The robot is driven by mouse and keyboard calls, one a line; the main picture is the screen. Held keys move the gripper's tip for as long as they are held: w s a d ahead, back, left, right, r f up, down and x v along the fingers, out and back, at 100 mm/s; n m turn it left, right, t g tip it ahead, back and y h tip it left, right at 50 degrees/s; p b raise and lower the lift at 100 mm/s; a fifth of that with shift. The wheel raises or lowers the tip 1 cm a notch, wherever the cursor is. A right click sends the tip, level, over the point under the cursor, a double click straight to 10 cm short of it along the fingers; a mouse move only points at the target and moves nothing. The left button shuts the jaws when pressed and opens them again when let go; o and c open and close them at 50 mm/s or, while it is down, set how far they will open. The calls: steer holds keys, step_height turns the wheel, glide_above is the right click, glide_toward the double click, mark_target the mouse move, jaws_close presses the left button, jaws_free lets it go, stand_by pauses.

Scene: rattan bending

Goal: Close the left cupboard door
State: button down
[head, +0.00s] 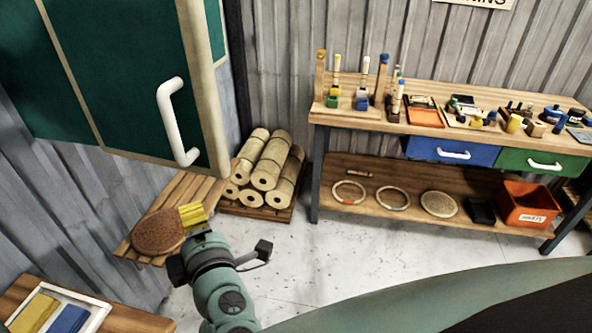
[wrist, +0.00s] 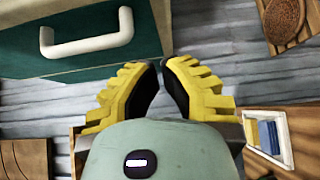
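A green cupboard door (head: 110,85) with a pale frame fills the upper left of the head view. Its white bar handle (head: 172,125) is near the right edge. A narrower green panel (head: 215,28) shows behind that edge; the cupboard's inside is hidden, and I cannot tell how far the door stands open. In the wrist view, the door (wrist: 120,50) and white handle (wrist: 88,44) are at upper left. My gripper (head: 192,214) has yellow fingers below the handle, apart from it. In the wrist view, the fingertips (wrist: 161,64) nearly meet, with nothing between them.
A slatted wooden shelf (head: 195,195) with a round brown woven disc (head: 158,231) is beside my gripper. Rolled bundles (head: 265,170) lie behind. A workbench (head: 440,120) with tools stands right. A white tray (head: 55,308) is at lower left. The floor (head: 330,250) between is clear.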

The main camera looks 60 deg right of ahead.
mark_target(195, 168)
steer(key=shift+s+d+p+x, duration=0.3)
steer(key=shift+p+x, duration=0.4)
steer(key=shift+x, duration=1.05)
steer(key=shift+s+d+p+x, duration=0.1)
steer(key=shift+d+p+x, duration=0.5)
steer(key=shift+x, duration=1.1)
steer(key=shift+s+d+p+x, duration=0.2)
steer(key=shift+p+x, duration=0.6)
steer(key=shift+x, duration=0.95)
steer(key=shift+d, duration=0.2)
steer(key=shift+d, duration=0.1)
